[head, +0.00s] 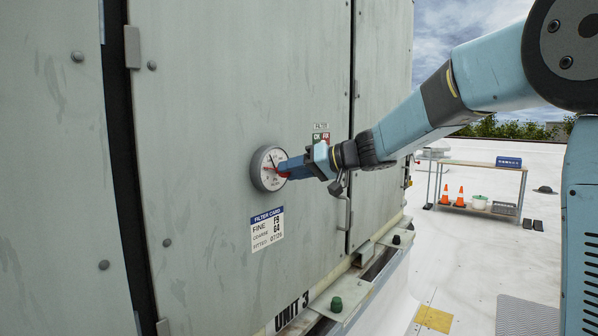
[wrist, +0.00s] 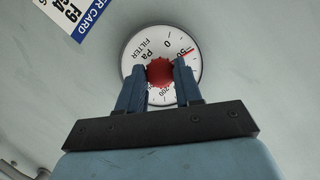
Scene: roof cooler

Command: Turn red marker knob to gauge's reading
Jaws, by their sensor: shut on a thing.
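A round white pressure gauge (head: 262,170) is set in the grey-green unit panel. Its dial (wrist: 130,58) also shows in the wrist view, turned, marked FILTER and Pa with 0, 50 and 200 readable. The red marker knob (wrist: 160,71) is at the dial's middle. A thin red pointer (wrist: 186,53) reaches to about the 50 mark. My gripper (head: 290,168) is at the gauge's face, its blue fingers on both sides of the knob and shut on it. The fingers hide part of the lower dial, and I cannot make out the gauge's needle clearly.
A filter card (head: 267,229) is on the panel below the gauge. A table (head: 480,166) with cones stands farther off on the open roof.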

